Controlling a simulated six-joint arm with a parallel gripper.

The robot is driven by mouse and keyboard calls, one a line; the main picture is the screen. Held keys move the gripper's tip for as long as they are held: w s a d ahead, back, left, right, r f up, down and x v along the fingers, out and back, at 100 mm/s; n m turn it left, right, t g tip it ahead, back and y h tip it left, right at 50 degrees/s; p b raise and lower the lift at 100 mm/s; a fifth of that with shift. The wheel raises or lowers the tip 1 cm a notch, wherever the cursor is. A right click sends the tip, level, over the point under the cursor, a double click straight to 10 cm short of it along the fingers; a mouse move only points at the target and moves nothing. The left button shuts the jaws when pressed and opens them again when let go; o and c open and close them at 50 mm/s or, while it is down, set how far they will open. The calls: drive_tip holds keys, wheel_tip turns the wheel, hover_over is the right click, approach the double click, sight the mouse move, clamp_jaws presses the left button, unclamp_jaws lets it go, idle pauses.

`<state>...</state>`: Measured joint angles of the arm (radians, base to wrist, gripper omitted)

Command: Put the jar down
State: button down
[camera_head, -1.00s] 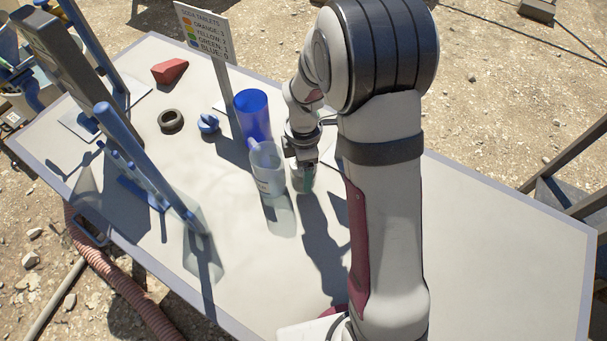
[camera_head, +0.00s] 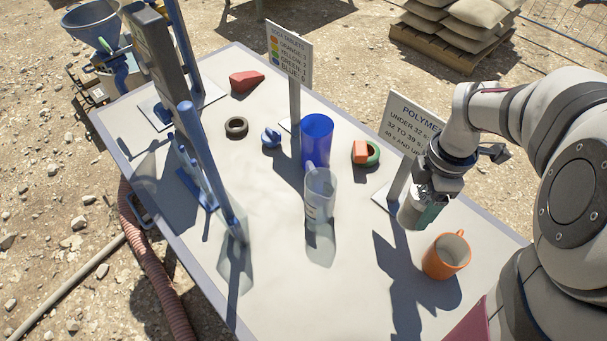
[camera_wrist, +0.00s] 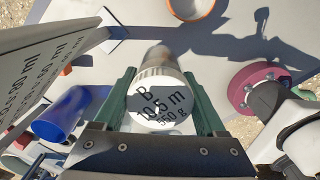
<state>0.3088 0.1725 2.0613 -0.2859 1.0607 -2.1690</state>
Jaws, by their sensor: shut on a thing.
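The jar (camera_head: 411,212) is a pale cylinder with a white ribbed lid. In the wrist view the lid (camera_wrist: 157,104) faces the camera and carries dark lettering that includes "B" and "550 g". My gripper (camera_head: 425,208) is shut on the jar, with a green finger on either side of it, as the wrist view also shows (camera_wrist: 160,100). The jar is at the right part of the table, beside the polymer sign and left of the orange mug. It seems to be above the table; its underside contact is unclear.
The orange mug (camera_head: 446,256) stands close by on the right. The polymer sign (camera_head: 411,122) stands behind. A clear jug (camera_head: 319,196), a blue cup (camera_head: 317,140) and a green ring with an orange block (camera_head: 361,152) are further left. The table's front middle (camera_head: 300,290) is clear.

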drive_tip(key=shift+r, duration=0.9)
drive_tip(key=w+a+r, duration=0.1)
drive_tip(key=w+a, duration=1.4)
drive_tip(key=w+a+f, duration=0.1)
drive_tip(key=w+a, duration=0.2)
drive_tip(key=a, duration=1.2)
wheel_tip(320, 180, down, 16)
drive_tip(key=shift+w+a+r, duration=0.1)
drive_tip(key=shift+w+a, duration=0.05)
